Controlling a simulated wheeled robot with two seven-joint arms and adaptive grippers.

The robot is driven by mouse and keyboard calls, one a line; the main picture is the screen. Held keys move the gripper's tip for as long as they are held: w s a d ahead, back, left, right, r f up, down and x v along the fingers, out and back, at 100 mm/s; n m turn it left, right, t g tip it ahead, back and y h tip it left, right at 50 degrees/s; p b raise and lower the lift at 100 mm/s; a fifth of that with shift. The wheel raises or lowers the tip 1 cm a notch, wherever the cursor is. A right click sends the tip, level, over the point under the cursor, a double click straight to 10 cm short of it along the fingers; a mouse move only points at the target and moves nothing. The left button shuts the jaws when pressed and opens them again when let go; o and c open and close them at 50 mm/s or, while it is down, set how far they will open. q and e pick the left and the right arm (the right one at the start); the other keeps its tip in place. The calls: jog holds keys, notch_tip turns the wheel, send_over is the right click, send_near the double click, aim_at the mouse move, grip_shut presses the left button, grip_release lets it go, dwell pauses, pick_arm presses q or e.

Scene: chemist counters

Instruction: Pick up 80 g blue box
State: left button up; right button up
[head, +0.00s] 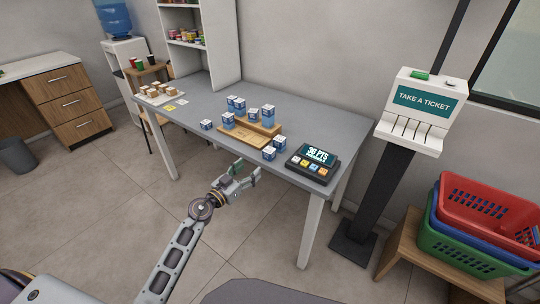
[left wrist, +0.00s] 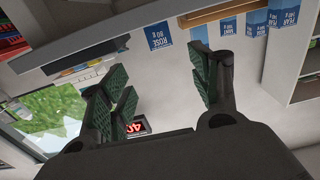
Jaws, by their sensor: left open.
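Several blue-and-white boxes stand on the grey table (head: 190,97) in the head view. Some are on the wooden stepped stand, such as one tall box (head: 267,112). Two boxes stand at the front edge, one at the front (head: 269,154) and one behind it (head: 280,142). In the left wrist view, one blue box (left wrist: 158,37) reads "ROSE 80 g" and hangs at the picture's top, just beyond the fingertips. My left gripper (head: 243,178) is open and empty, in front of the table edge, apart from the boxes. My right gripper is out of view.
A dark device with a lit display (head: 318,156) stands right of the boxes. A tray of small brown-and-white boxes (head: 160,93) sits at the table's left. A ticket stand (head: 423,100) and stacked baskets (head: 485,210) are at the right. The floor before the table is clear.

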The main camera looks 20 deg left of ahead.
aim_at(267, 153)
pick_arm(q)
jog(key=shift+w, duration=0.1)
jog(key=b+x, duration=0.1)
jog(key=x, duration=0.6)
jog(key=shift+w+d, duration=0.1)
jog(key=shift+w, duration=0.15)
jog(key=shift+w+d, duration=0.15)
jog(key=shift+w, duration=0.3)
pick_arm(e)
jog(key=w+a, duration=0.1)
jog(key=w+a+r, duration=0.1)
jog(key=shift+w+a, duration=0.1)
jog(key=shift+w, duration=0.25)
pick_arm(q)
jog(key=shift+b, duration=0.3)
